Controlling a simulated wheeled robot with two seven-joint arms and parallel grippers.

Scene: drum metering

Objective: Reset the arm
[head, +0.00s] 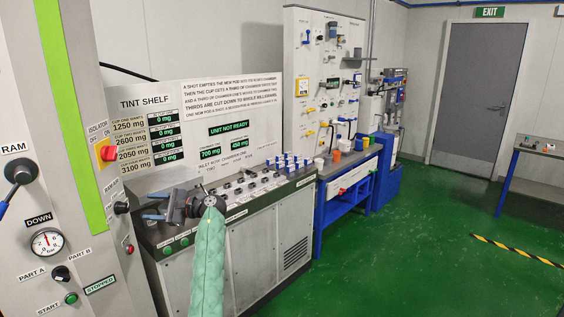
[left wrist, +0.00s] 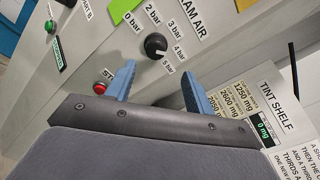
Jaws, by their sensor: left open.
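My left arm, in a pale green sleeve, reaches up from the bottom of the head view. Its gripper (head: 158,206) is over the left end of the tint shelf's bench top (head: 236,210), beside the press cabinet. In the left wrist view the two blue fingers of the gripper (left wrist: 160,85) are spread apart with nothing between them. They point toward the grey cabinet panel, with a black ram air knob (left wrist: 156,45) and a red button (left wrist: 100,87) close by. Whether the fingertips touch the panel is unclear. My right gripper is in neither view.
The press cabinet at the left carries a ram lever (head: 20,172), a gauge (head: 47,242) and a red isolator (head: 107,152). White-and-blue cups (head: 290,162) stand on the bench's far end. A blue workbench (head: 345,185) stands beyond.

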